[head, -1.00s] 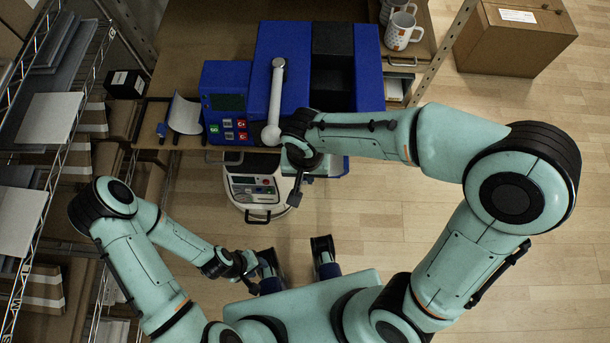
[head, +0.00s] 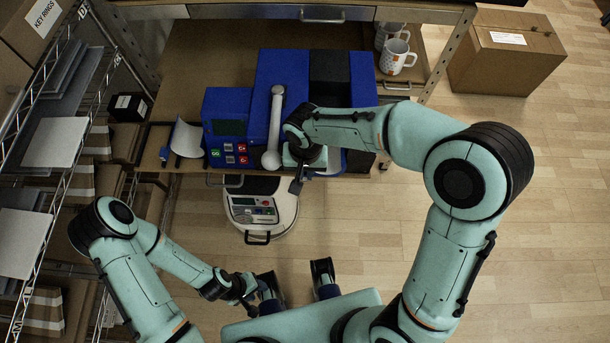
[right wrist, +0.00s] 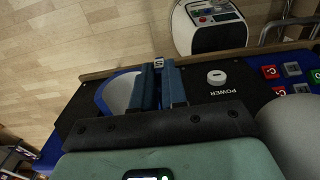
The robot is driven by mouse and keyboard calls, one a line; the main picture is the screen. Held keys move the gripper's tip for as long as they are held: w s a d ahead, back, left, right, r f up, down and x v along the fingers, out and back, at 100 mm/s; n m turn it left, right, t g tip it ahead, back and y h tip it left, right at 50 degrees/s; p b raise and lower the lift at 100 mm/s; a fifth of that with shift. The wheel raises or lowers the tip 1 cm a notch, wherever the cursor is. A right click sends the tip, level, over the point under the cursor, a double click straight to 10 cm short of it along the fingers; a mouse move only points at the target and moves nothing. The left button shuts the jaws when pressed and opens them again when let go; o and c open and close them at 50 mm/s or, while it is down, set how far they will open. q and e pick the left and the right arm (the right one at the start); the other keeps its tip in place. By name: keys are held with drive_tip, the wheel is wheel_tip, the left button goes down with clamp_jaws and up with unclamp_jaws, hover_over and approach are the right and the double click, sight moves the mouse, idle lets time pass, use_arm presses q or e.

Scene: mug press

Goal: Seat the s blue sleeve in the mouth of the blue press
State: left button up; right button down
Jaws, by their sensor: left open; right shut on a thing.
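The blue press (head: 280,100) stands on a brown shelf, with a grey lever, a dark middle channel and a button panel (head: 228,130). My right gripper (right wrist: 160,85) is shut at the press's front edge, on a blue-edged, white-lined curved sleeve (right wrist: 118,92). A tab marked S (right wrist: 158,63) shows beyond its fingertips. In the head view my wrist hides most of the grip; a sliver of the sleeve shows beside it (head: 338,163). I cannot see the press's mouth or whether the sleeve touches it. My left gripper (head: 246,289) is open, low in front of me, away from the press.
Another white curved piece (head: 186,138) with a blue tab lies left of the press. White mugs (head: 397,55) stand at the right on the shelf. A round white machine (head: 260,209) sits on the floor below. A wire rack is at the left.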

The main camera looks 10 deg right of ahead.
use_arm(q)
drive_tip(key=shift+w+r+p, duration=0.1)
drive_tip(key=shift+r+p, duration=0.2)
drive_tip(key=shift+r, duration=0.05)
use_arm(e)
drive_tip(key=shift+w+d, duration=0.25)
drive_tip(key=shift+w, duration=0.75)
unclamp_jaws()
drive_tip(key=shift+r+p, duration=0.45)
drive_tip(key=shift+r, duration=0.2)
drive_tip(key=shift+a+r+p, duration=0.1)
drive_tip(key=shift+r+p, duration=2.1)
drive_tip(key=shift+r, duration=1.15)
use_arm(q)
wheel_tip(320, 180, up, 6)
drive_tip(key=w, duration=0.2)
drive_tip(key=shift+f, duration=0.15)
